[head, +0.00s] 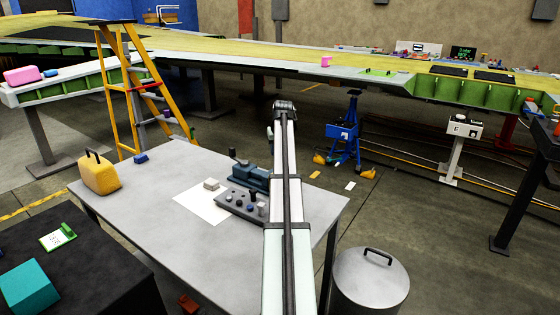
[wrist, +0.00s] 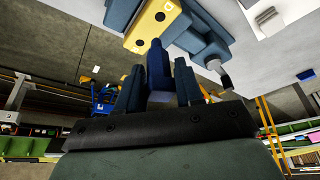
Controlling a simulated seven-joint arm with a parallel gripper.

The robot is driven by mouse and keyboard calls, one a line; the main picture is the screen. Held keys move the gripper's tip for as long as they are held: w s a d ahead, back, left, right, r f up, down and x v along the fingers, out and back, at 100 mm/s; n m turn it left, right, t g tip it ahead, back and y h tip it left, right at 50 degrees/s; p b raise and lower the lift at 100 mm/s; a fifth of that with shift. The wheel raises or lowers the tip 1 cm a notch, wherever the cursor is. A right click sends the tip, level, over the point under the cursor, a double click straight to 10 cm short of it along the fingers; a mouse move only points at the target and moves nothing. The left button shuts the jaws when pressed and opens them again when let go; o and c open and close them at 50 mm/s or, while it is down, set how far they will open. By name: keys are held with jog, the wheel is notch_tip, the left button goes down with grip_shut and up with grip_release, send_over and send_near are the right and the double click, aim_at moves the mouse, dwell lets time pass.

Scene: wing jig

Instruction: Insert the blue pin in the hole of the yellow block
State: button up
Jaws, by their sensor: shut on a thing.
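In the wrist view my gripper (wrist: 158,85) is shut on the dark blue pin (wrist: 156,65), which stands up between its two fingers. The yellow block (wrist: 145,25) is just beyond the pin tip, held in a blue-grey vise (wrist: 203,38). A dark round hole shows on the block's face, above the pin tip in the picture. The pin is outside the hole; whether its tip touches the block I cannot tell. In the head view the vise (head: 250,175) stands on the table, left of my arm. The yellow block and my gripper's fingers cannot be made out there.
A grey holder with several pegs (head: 238,203) sits in front of the vise, beside a small light block (head: 211,184) on white paper (head: 195,206). A yellow canister (head: 99,176) stands on the grey table (head: 150,205) at left. The table's left part is mostly clear.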

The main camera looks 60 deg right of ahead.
jog(key=shift+w+d+r+n+t+y, duration=0.15)
jog(key=shift+w+n+y, duration=0.15)
jog(key=shift+n, duration=0.55)
jog(key=shift+w+a+n+t+y, duration=0.1)
jog(key=shift+w+n+t+y, duration=0.15)
jog(key=shift+n, duration=0.65)
jog(key=shift+w+d+r+n+t+y, duration=0.1)
jog(key=shift+w+n+y, duration=0.2)
jog(key=shift+n, duration=0.55)
jog(key=shift+f, duration=0.1)
jog(key=shift+f, duration=3.05)
jog(key=shift+f, duration=0.15)
jog(key=shift+f, duration=1.25)
